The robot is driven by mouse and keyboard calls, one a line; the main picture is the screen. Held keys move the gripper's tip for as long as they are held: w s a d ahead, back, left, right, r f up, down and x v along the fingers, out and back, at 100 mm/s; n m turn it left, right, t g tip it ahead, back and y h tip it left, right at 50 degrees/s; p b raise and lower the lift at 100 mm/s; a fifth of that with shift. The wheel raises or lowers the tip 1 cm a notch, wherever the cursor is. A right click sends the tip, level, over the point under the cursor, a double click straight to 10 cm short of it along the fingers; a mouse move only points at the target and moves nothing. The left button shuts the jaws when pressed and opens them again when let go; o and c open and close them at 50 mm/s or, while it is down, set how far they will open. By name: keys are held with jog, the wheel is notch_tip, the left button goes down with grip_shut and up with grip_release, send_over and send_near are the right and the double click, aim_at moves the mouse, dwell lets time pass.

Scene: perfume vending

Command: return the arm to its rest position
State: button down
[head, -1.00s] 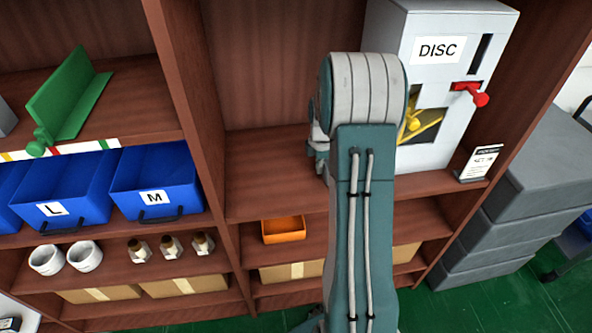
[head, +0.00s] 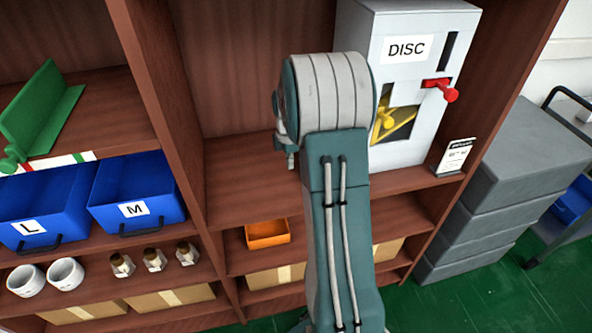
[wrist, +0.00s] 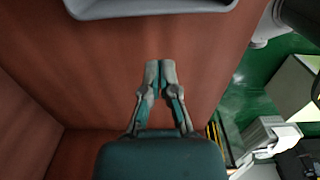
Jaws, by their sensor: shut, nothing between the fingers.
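My gripper (wrist: 160,75) is in the wrist view, with its two fingers together at the tips and nothing between them. Brown-red wood panels of the shelf fill most of the view behind it. In the head view my teal and grey arm rises in the middle, in front of the shelf, and it hides part of the shelf and the dispenser's left edge. The gripper itself is hidden behind the arm there.
A grey DISC dispenser (head: 405,65) with a red handle (head: 441,89) stands right of my arm, beside a small sign (head: 455,157). Blue bins marked L (head: 40,222) and M (head: 137,195) and an orange tray (head: 268,234) are on the shelves. Grey stacked boxes (head: 525,170) stand at the right.

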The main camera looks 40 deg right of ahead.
notch_tip(320, 180, up, 6)
jog(key=s+a+r+m+t, duration=0.1)
jog(key=s+a+r+m, duration=0.25)
jog(key=a+r, duration=0.35)
jog(key=s+a+r+m+t, duration=0.1)
jog(key=s+a+r+m, duration=0.25)
jog(key=a, duration=0.45)
jog(key=s+a+r+m+t, duration=0.1)
jog(key=s+a+m+t, duration=0.2)
jog(key=s+a+m, duration=0.3)
jog(key=s+a, duration=0.4)
jog(key=s, duration=0.4)
jog(key=shift+a+r+t, duration=0.3)
jog(key=shift+a+r, duration=0.1)
